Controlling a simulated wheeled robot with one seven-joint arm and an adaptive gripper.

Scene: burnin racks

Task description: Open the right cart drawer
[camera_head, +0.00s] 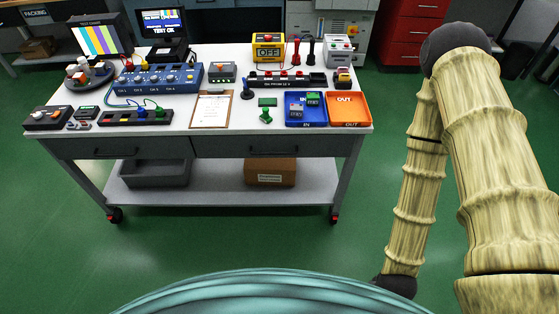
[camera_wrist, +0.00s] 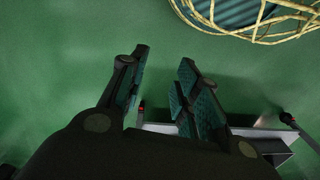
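The cart (camera_head: 362,139) stands ahead with two grey drawers side by side under its white top. The right drawer (camera_head: 225,146) looks shut, its front flush, with a dark handle (camera_head: 272,152). The left drawer (camera_head: 90,150) also looks shut, with its own handle (camera_head: 115,153). My gripper hangs low at the lower right in the head view, mostly hidden at the frame's bottom, apart from the cart. In the wrist view my gripper (camera_wrist: 162,78) is open, its two padded fingers apart with only green floor between them. The drawer handle cannot be made out there.
The cart top holds a blue IN tray (camera_head: 291,122), an orange OUT tray (camera_head: 350,123), a clipboard (camera_head: 211,112) and several devices. A cardboard box (camera_head: 270,178) and grey bin (camera_head: 155,180) sit on the lower shelf. Green floor is clear before the cart. Red cabinet (camera_head: 408,30) stands behind.

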